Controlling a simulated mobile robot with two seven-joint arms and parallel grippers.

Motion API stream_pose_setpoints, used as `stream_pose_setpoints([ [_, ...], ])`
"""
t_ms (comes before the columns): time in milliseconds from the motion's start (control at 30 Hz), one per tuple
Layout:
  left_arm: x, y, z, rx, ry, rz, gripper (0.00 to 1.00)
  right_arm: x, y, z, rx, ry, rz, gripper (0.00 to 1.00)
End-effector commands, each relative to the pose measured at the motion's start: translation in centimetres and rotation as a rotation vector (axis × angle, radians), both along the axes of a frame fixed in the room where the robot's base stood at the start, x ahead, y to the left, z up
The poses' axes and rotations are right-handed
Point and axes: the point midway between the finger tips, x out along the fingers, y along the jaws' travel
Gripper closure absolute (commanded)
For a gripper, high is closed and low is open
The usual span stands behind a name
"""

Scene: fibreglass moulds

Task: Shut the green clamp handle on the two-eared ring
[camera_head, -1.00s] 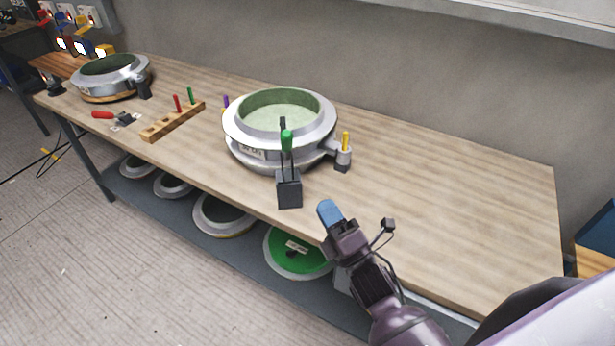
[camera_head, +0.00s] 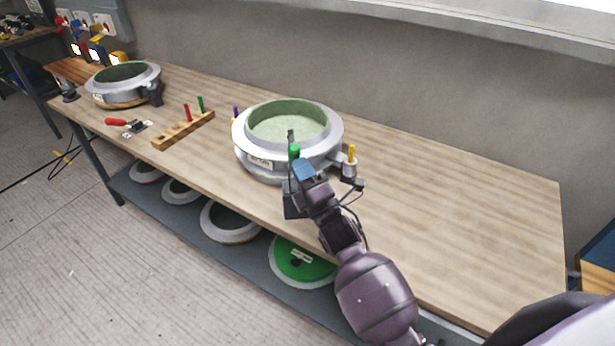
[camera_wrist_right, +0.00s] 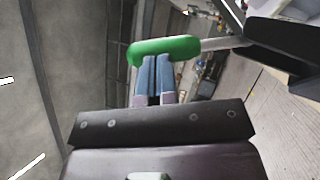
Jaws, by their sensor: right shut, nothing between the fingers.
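The two-eared ring (camera_head: 251,161) is a grey metal mould ring with a pale green inside, on the bench. The green clamp handle (camera_head: 294,151) stands upright at its front, on a dark clamp block (camera_head: 291,208) partly hidden by my gripper. My right gripper (camera_head: 303,170) is at the handle, its blue fingers just in front of the green grip. In the right wrist view the green handle (camera_wrist_right: 165,48) lies across the tips of the shut blue fingers (camera_wrist_right: 155,68), touching or nearly so, not between them. My left gripper is not in view.
A yellow-handled clamp (camera_head: 350,163) stands at the ring's right side. A wooden rack (camera_head: 183,133) with red and green pegs, a red-handled clamp (camera_head: 117,122) and another ring (camera_head: 122,92) are to the left. The bench's right side (camera_head: 460,215) is clear.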

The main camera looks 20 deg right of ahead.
Motion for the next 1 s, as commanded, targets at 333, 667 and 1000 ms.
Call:
stream_pose_setpoints([
  [333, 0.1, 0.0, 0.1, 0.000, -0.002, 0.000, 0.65, 0.1, 0.0, 0.0, 0.000, 0.001, 0.000, 1.00],
  [667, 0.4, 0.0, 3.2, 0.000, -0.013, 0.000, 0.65, 0.7, -0.1, 1.3, 0.018, 0.078, 0.002, 1.00],
  [1000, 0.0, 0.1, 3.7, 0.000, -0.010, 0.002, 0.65, 3.5, -0.8, 2.6, 0.028, 0.113, 0.000, 1.00],
])
